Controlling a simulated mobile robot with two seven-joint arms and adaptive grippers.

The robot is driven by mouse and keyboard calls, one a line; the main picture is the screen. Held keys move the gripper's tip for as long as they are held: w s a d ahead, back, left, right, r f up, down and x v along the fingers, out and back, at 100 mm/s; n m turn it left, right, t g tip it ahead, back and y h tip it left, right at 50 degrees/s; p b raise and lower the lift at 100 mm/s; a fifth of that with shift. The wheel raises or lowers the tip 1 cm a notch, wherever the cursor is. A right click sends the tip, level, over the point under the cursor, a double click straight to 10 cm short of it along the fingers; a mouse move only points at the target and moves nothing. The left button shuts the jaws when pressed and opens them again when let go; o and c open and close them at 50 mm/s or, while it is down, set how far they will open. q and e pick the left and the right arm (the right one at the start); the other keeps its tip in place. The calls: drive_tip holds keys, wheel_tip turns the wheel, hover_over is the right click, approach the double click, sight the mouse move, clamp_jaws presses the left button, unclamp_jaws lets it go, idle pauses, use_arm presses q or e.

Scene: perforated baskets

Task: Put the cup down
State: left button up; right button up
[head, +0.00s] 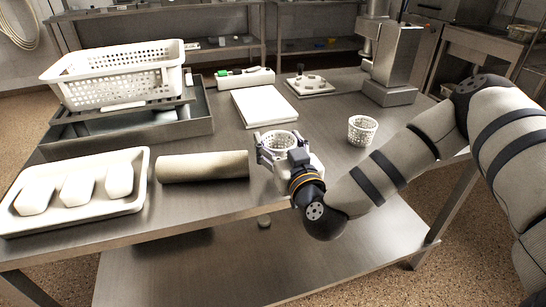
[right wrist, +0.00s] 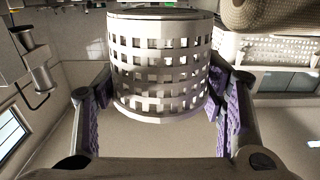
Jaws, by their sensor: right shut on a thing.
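A white perforated cup (head: 279,139) is held upright between the fingers of my right gripper (head: 282,152) near the table's front edge. In the right wrist view the cup (right wrist: 160,60) sits between two fingers with purple pads, which press on its sides. From these views I cannot tell whether its base touches the steel table (head: 225,199). A second, similar perforated cup (head: 362,130) stands on the table to the right of the held one. My left gripper is not in view.
A beige roll (head: 202,166) lies just left of the gripper. A white tray (head: 140,183) with 3 white pieces is further left. A white board (head: 264,106) lies behind, a large perforated basket (head: 120,90) stands back left, and a grey machine (head: 390,95) back right. Bare table separates the cups.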

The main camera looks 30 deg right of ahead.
drive_tip(key=shift+w+d+f, duration=0.15)
drive_tip(key=shift+w+f, duration=0.1)
drive_tip(key=shift+f, duration=0.05)
drive_tip(key=f, duration=0.1)
drive_tip(key=f+b, duration=0.1)
drive_tip(key=f, duration=0.1)
drive_tip(key=shift+w+d+f, duration=0.1)
drive_tip(key=shift+w+f, duration=0.1)
drive_tip(key=shift+f, duration=0.1)
drive_tip(key=shift+r, duration=0.2)
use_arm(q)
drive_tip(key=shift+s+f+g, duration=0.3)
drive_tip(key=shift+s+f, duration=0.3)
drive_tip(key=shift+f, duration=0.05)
use_arm(e)
drive_tip(key=shift+f, duration=0.1)
drive_tip(key=o, duration=0.5)
drive_tip(key=shift+f, duration=0.1)
drive_tip(key=o, duration=0.5)
drive_tip(key=shift+c, duration=0.2)
